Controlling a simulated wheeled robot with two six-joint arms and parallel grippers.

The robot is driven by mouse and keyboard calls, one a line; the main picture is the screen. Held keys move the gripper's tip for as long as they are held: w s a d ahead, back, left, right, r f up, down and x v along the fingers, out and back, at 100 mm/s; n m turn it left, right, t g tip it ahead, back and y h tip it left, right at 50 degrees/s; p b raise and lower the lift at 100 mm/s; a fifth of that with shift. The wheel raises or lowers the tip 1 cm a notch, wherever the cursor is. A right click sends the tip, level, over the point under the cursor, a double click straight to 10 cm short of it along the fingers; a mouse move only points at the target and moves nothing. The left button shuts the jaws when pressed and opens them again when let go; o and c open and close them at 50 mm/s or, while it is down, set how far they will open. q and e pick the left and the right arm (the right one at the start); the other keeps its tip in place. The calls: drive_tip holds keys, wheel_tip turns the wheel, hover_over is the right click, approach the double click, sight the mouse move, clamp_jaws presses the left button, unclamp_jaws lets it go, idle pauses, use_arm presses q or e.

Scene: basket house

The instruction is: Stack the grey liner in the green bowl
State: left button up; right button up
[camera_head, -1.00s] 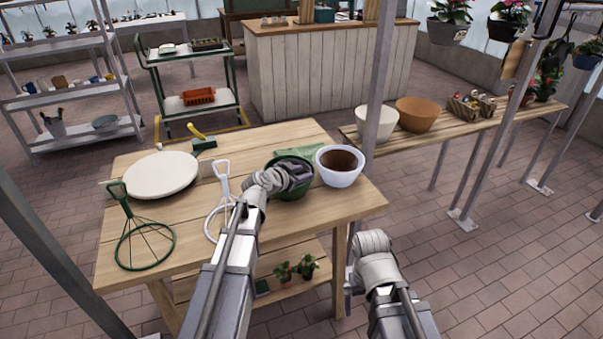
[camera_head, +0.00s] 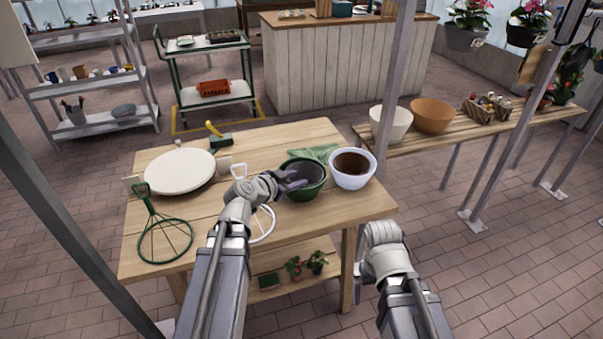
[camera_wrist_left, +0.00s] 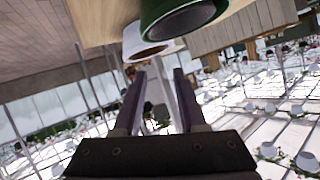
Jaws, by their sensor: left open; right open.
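The green bowl (camera_head: 318,184) stands on the wooden table near its right end. Its inside looks grey, seemingly the grey liner (camera_head: 313,172) sitting down within the green rim.
A white pot with brown soil (camera_head: 352,165) stands close right of the green bowl. A cream round board (camera_head: 180,171), a green wire stand (camera_head: 165,240) and a white one (camera_head: 264,224) are on the table. A metal post (camera_head: 393,100) rises behind the table's right end.

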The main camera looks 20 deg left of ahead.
use_arm(q)
drive_tip(key=s+d+f+g, duration=0.3)
drive_tip(key=s+d+f, duration=0.1)
drive_tip(key=d, duration=0.2)
drive_tip(key=s+d+f+g, duration=0.3)
drive_tip(key=s+d+f, duration=0.1)
drive_tip(key=d, duration=0.3)
drive_tip(key=s+d+f+n+g+y, duration=0.1)
drive_tip(key=s+f+g+y, duration=0.1)
drive_tip(key=s, duration=0.5)
drive_tip(key=s+d+f+n+g+y, duration=0.1)
drive_tip(key=s+f+n+g+y, duration=0.1)
drive_tip(key=s+g+y, duration=0.2)
drive_tip(key=s, duration=0.3)
drive_tip(key=shift+s+f+g, duration=0.15)
drive_tip(key=shift+f+g, duration=0.2)
drive_tip(key=shift+g, duration=0.05)
drive_tip(key=shift+r, duration=0.1)
wheel_tip(320, 180, up, 3)
drive_tip(key=p, duration=0.3)
